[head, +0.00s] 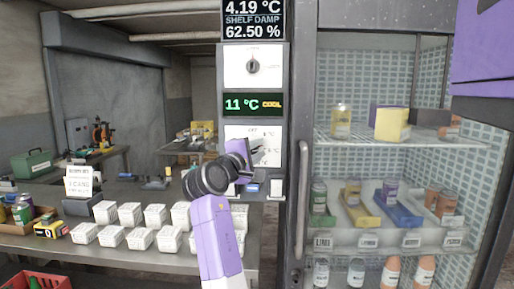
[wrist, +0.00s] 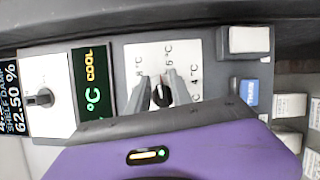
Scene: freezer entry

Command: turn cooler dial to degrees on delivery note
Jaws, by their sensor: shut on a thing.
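The cooler dial is a dark knob (wrist: 164,96) on a white plate (wrist: 131,53) with printed °C marks, seen sideways in the wrist view. Marks that look like 8, 6 and 4 °C lie around it. My gripper (wrist: 162,88) is shut on the knob, one grey finger on each side. The knob's exact pointing is hard to read between the fingers.
Above the dial a green display (head: 252,104) reads 11 °C COOL, and a second knob (head: 252,66) sits higher. Beside the dial are a white switch (wrist: 248,40) and a blue button (wrist: 251,93). A glass-fronted cooler (head: 385,140) stands right; white cartons (head: 139,238) cover the bench.

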